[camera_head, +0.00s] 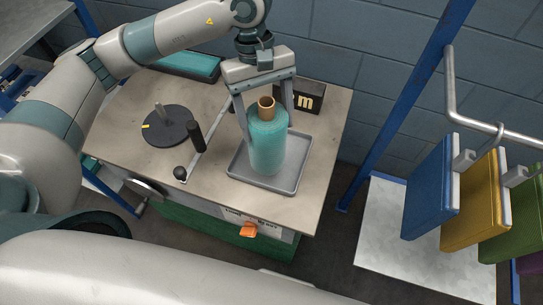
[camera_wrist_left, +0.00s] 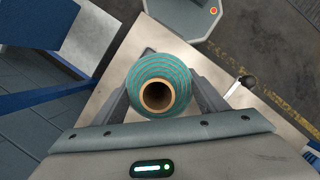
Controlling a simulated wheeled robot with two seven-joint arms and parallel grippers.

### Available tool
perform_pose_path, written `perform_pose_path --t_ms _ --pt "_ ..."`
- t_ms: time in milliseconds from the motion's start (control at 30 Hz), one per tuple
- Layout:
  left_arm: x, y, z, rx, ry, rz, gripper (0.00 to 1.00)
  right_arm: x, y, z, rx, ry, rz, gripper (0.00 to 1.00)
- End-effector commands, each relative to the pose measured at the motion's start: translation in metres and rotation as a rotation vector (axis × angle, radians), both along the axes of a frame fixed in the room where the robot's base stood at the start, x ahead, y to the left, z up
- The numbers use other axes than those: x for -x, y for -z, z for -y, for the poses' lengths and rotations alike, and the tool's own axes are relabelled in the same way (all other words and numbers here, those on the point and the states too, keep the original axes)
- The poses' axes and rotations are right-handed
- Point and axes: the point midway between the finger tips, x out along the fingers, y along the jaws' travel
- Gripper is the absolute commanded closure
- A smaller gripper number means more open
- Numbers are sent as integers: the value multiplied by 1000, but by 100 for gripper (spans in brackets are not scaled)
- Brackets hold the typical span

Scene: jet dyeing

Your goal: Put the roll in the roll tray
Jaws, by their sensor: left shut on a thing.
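The roll (camera_head: 267,142) is a teal spool of yarn with a brown core, and it stands upright. My left gripper (camera_head: 267,115) is shut on the roll, one finger on each side of it. The roll tray (camera_head: 236,172) is a shallow grey tray on the table. The roll appears over the tray in the head view; I cannot tell whether its base touches the tray floor. In the left wrist view the roll (camera_wrist_left: 158,88) shows end-on between the fingers, with its hollow core facing the camera. My right gripper is not in view.
On the table (camera_head: 120,140), a dark disc (camera_head: 170,128) with a post and a black-handled lever (camera_head: 195,136) stand left of the tray. A black block marked "m" (camera_head: 305,97) is behind it. Blue, yellow and green panels (camera_head: 432,190) hang at right.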

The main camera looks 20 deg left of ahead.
Motion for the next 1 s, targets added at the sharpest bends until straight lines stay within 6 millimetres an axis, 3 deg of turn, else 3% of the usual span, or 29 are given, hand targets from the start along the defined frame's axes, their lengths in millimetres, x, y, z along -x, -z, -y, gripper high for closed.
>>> perform_pose_path --t_ms 600,1000 --pt "8 -33 62 1 -757 4 86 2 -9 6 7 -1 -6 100" --pt "13 -52 89 9 -1145 0 86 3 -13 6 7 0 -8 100"
